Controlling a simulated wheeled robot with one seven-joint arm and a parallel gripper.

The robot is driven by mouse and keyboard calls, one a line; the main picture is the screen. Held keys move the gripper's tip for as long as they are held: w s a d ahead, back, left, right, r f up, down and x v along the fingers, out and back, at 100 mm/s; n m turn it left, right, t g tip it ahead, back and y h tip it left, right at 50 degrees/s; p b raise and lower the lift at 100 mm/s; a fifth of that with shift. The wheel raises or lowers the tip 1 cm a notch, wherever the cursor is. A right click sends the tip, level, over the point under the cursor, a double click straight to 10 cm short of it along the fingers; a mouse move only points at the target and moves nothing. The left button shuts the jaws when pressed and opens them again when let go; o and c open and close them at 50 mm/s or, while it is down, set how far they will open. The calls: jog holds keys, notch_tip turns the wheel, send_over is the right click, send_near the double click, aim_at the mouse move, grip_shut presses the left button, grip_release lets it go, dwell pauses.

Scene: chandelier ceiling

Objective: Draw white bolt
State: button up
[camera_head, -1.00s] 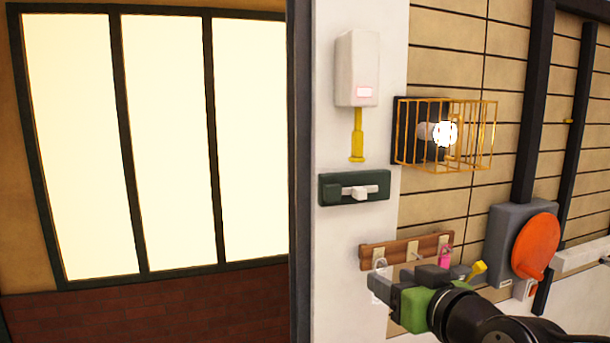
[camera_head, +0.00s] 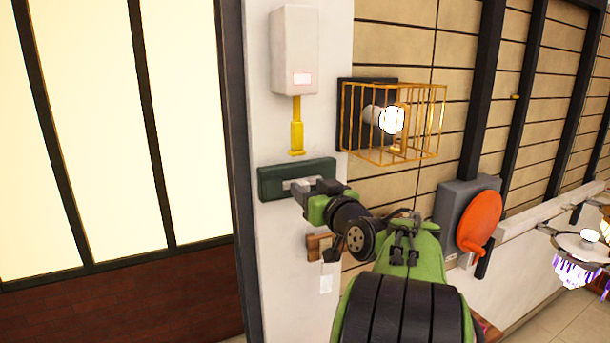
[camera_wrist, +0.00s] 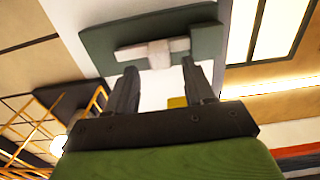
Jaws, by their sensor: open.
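The white bolt (camera_head: 293,184) lies on a dark green plate (camera_head: 265,185) on the white wall post, partly hidden by my gripper in the head view. In the wrist view the bolt (camera_wrist: 128,53) is a bar across the plate (camera_wrist: 205,38), with a thicker knob in its middle. My gripper (camera_head: 312,188) is in front of the plate. In the wrist view my gripper (camera_wrist: 160,72) is open and empty, with one finger to each side of the knob. The fingertips look close to it; I cannot tell whether they touch or reach past it.
A white box (camera_head: 295,50) with a yellow handle (camera_head: 297,128) hangs above the plate. A wire cage (camera_head: 425,125) around a lit bulb (camera_head: 392,120) juts out at right. Below are a wooden rack (camera_head: 318,245), mostly hidden, and a grey box with an orange disc (camera_head: 479,222).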

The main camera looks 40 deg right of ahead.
jog(key=shift+p+x, duration=0.35)
jog(key=shift+x, duration=0.65)
jog(key=shift+w, duration=0.35)
jog(key=shift+s, duration=0.15)
jog(key=c, duration=0.4)
grip_shut()
